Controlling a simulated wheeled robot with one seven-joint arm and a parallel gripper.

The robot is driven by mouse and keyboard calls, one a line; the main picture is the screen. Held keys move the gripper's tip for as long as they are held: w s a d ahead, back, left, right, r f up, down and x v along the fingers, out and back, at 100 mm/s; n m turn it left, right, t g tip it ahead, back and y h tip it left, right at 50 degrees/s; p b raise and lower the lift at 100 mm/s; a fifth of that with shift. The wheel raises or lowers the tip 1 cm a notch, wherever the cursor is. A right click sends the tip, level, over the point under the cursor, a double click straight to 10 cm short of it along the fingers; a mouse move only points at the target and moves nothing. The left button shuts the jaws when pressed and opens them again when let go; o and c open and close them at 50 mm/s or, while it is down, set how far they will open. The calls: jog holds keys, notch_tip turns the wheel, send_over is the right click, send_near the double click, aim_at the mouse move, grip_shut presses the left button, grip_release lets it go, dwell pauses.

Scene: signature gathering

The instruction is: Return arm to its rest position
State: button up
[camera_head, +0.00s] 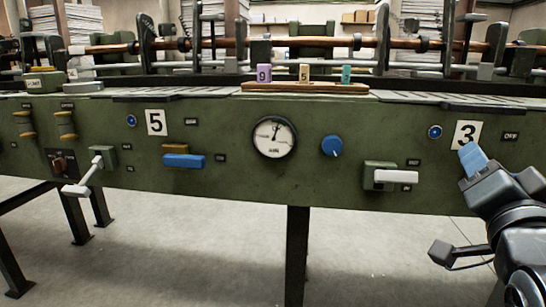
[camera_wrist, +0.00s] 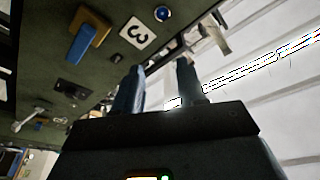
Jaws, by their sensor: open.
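My gripper (camera_head: 472,158) is at the right of the head view, in front of the green machine panel (camera_head: 232,178) and just below the number 3 plate (camera_head: 466,134). In the wrist view the two fingers of my gripper (camera_wrist: 160,85) stand apart with nothing between them. That view is tilted and shows the number 3 plate (camera_wrist: 137,34) beyond the fingers, with a blue button (camera_wrist: 163,13) beside it. An orange and blue lever (camera_wrist: 88,40) is left of the plate. My arm hides part of the panel in the head view.
The panel front has a dial gauge (camera_head: 274,137), a blue knob (camera_head: 332,146), a white-handled switch (camera_head: 393,177) and a lever (camera_head: 88,176) sticking out. Numbered blocks stand on a wooden strip (camera_head: 290,88) on top. Dark legs (camera_head: 297,250) support the machine. The floor in front is clear.

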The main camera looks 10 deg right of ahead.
jog(key=s+a+f+n+y, duration=0.35)
jog(key=s+f+n, duration=0.3)
jog(key=f, duration=0.35)
jog(key=s+a+f+n+y, duration=0.2)
jog(key=s+f+n+y, duration=0.25)
jog(key=s+f, duration=0.35)
jog(key=s+a+f+n+g+y, duration=0.1)
jog(key=s+a+f+g, duration=0.2)
jog(key=s, duration=0.7)
jog(key=s+a+f, duration=0.4)
jog(key=s+f, duration=0.1)
jog(key=s, duration=0.5)
notch_tip(320, 180, up, 29)
jog(key=p, duration=2.9)
jog(key=shift+s+r+g, duration=0.15)
jog(key=shift+s+g, duration=0.15)
jog(key=shift+s, duration=0.05)
